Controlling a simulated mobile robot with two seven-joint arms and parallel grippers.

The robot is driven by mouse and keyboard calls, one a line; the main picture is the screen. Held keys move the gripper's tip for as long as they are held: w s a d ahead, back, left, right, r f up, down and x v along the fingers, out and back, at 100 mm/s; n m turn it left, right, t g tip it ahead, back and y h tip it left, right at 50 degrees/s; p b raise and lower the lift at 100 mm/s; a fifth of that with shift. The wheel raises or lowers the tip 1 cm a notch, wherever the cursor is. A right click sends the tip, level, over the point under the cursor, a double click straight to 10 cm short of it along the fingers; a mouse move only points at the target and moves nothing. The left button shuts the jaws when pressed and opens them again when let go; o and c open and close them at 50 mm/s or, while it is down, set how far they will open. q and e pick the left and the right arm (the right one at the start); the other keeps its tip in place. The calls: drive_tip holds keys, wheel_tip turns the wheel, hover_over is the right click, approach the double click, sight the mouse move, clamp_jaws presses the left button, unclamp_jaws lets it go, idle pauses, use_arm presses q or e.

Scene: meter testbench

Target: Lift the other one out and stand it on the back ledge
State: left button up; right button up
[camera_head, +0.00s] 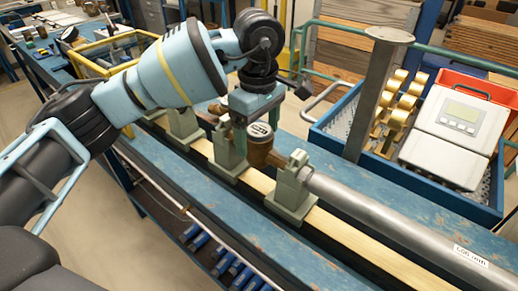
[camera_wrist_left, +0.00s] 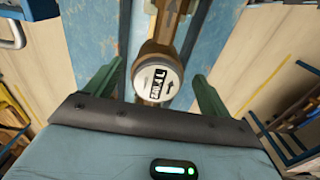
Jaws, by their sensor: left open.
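A brass water meter (camera_head: 260,153) with a round white dial sits in line on the test bench between green clamp blocks. In the left wrist view the meter (camera_wrist_left: 157,82) shows its dial, with a dark number window and an arrow. My left gripper (camera_head: 257,122) is over the meter, pointing down. Its green fingers are open, one on each side of the dial, with gaps visible in the left wrist view (camera_wrist_left: 155,72). Brass pipe fittings adjoin the meter. The blue bench strip behind the rail (camera_head: 325,160) shows bare patches. My right gripper is out of view.
A steel pipe (camera_head: 400,220) runs right from a green clamp block (camera_head: 291,188). Behind stand a grey post (camera_head: 373,95) and a blue crate (camera_head: 335,138) holding several brass parts and a grey display box (camera_head: 460,130). A yellow frame (camera_head: 100,50) is at left.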

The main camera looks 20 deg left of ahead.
sight(260, 148)
use_arm(q)
wheel_tip(260, 148, down, 5)
drive_tip(key=shift+w+r, duration=0.1)
drive_tip(key=shift+w, duration=0.05)
drive_tip(key=shift+c, duration=0.3)
drive_tip(key=c, duration=1.5)
drive_tip(key=shift+r, duration=5.05)
drive_tip(key=shift+c, duration=0.2)
